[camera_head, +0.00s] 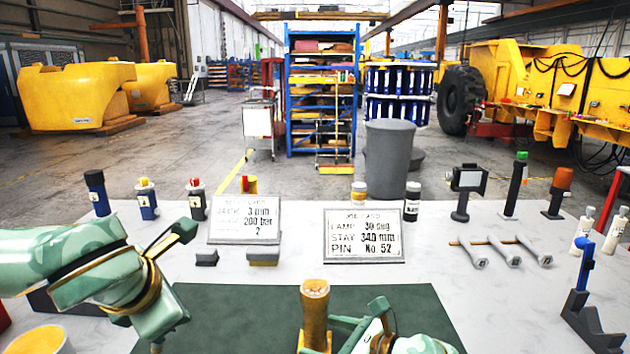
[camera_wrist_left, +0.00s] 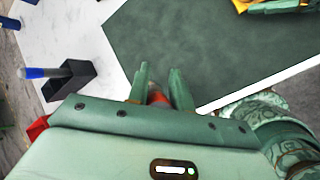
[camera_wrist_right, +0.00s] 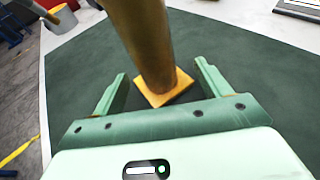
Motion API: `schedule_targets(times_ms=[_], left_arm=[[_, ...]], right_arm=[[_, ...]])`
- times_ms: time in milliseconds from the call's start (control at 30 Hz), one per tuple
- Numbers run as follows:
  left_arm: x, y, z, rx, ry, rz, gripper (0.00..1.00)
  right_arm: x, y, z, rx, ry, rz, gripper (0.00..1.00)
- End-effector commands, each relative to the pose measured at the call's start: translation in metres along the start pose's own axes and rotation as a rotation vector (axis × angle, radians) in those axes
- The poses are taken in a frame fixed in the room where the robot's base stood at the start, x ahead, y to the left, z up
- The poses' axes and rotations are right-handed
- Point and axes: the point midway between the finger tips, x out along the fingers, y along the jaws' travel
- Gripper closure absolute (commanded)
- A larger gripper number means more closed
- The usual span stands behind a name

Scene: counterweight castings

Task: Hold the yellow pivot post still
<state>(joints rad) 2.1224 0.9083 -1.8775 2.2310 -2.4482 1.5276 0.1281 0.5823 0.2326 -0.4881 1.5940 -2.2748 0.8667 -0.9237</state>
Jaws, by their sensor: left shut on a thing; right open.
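The yellow pivot post (camera_head: 316,312) stands upright on the green mat (camera_head: 235,305) at the bottom centre of the head view. In the right wrist view the post (camera_wrist_right: 146,35) rises from a square yellow foot (camera_wrist_right: 160,98). My right gripper (camera_wrist_right: 161,68) is open, its fingers apart to either side of the post in that view; I see no contact. In the head view my right gripper (camera_head: 337,335) is just right of the post. My left gripper (camera_wrist_left: 159,75) is shut on a small red-orange thing (camera_wrist_left: 158,97), mostly hidden between its fingers.
Two cards, one with pressure figures (camera_head: 245,221) and one naming a pin (camera_head: 363,236), stand behind the mat. Bottles line the back left. A yellow-topped tub (camera_head: 40,340) is front left.

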Motion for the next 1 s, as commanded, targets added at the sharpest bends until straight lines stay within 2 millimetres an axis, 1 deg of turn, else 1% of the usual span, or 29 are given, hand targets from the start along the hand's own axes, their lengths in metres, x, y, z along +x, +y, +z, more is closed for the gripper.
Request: schedule_targets(times_ms=[33, 200, 500, 533, 567, 600, 667, 700, 733, 800, 833, 867, 900, 1000], left_arm=[[0.002, -0.001, -0.001, 0.0, 0.0, -0.001, 1.0], [0.004, -0.002, -0.002, 0.0, 0.002, -0.002, 1.0], [0.004, -0.002, -0.002, 0.0, 0.001, -0.002, 1.0], [0.004, -0.002, -0.002, 0.0, 0.001, -0.002, 1.0], [0.004, -0.002, -0.002, 0.0, 0.001, -0.002, 1.0], [0.004, -0.002, -0.002, 0.0, 0.001, -0.002, 1.0], [0.004, -0.002, -0.002, 0.0, 0.002, -0.002, 1.0], [0.004, -0.002, -0.002, 0.0, 0.002, -0.002, 1.0], [0.004, -0.002, -0.002, 0.0, 0.002, -0.002, 1.0], [0.004, -0.002, -0.002, 0.0, 0.002, -0.002, 1.0], [0.004, -0.002, -0.002, 0.0, 0.002, -0.002, 1.0], [0.004, -0.002, -0.002, 0.0, 0.002, -0.002, 1.0], [0.004, -0.002, -0.002, 0.0, 0.002, -0.002, 1.0], [0.004, -0.002, -0.002, 0.0, 0.002, -0.002, 1.0]], right_arm=[[0.006, 0.0, -0.001, 0.001, 0.001, 0.002, 0.24], [0.017, 0.0, 0.0, 0.001, 0.0, 0.0, 0.24], [0.018, 0.0, 0.001, 0.0, 0.0, 0.0, 0.24], [0.018, 0.0, 0.001, 0.0, 0.0, 0.0, 0.27], [0.018, 0.0, 0.001, 0.0, 0.0, 0.0, 0.35], [0.018, 0.0, 0.001, 0.0, 0.0, 0.0, 0.46], [0.018, 0.0, 0.001, 0.0, 0.0, 0.0, 0.63], [0.018, 0.0, 0.001, 0.0, 0.0, 0.0, 0.74], [0.018, 0.0, 0.001, 0.0, 0.0, 0.0, 0.81], [0.018, 0.0, 0.001, 0.0, 0.0, 0.0, 0.81], [0.018, 0.0, 0.001, 0.0, 0.0, 0.0, 0.51], [0.018, 0.0, 0.0, 0.0, 0.0, -0.001, 0.42], [0.018, 0.0, 0.0, 0.0, 0.0, -0.001, 0.39], [0.018, 0.0, 0.0, 0.0, 0.0, 0.0, 0.39]])
